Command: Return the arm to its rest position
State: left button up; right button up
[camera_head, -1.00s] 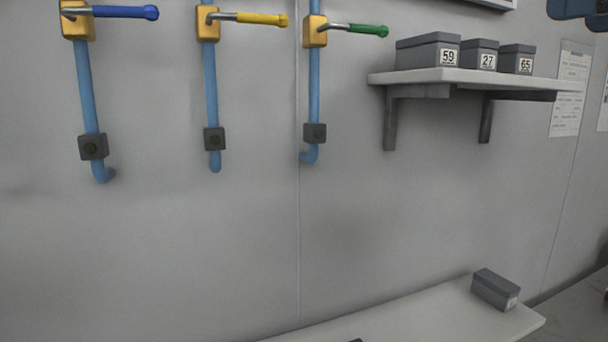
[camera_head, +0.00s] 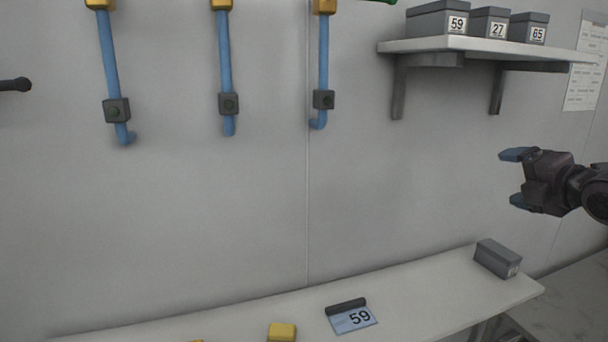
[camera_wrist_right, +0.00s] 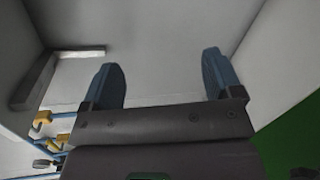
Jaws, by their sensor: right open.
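My right gripper (camera_head: 513,177) reaches in from the right edge of the head view, in front of the wall and above the right end of the white table (camera_head: 420,295). Its two blue-tipped fingers point left, apart and empty. In the right wrist view the same gripper (camera_wrist_right: 165,85) shows two spread fingers with nothing between them. My left gripper does not show in the head view.
A wall shelf (camera_head: 480,48) with grey numbered boxes (camera_head: 438,19) is above the right gripper. Blue pipes (camera_head: 225,60) run down the wall. On the table are a grey box (camera_head: 497,258), a card marked 59 (camera_head: 352,318) and a yellow block (camera_head: 282,331).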

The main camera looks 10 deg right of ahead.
jog(key=s+a+f+m+g, duration=0.1)
jog(key=s+a+f+m, duration=0.35)
jog(key=f, duration=1.15)
jog(key=a+f+m+g, duration=0.15)
jog(key=f+m, duration=0.55)
jog(key=f, duration=0.8)
jog(key=s+a+f+m, duration=0.4)
jog(key=s+a+f, duration=0.2)
jog(key=a+f, duration=0.2)
jog(key=s+a+f+m+g, duration=0.1)
jog(key=s+a+f+m, duration=0.4)
jog(key=s+a+f, duration=0.2)
notch_tip(320, 180, down, 3)
jog(key=a, duration=0.2)
jog(key=shift+a, duration=0.3)
jog(key=shift+s, duration=0.1)
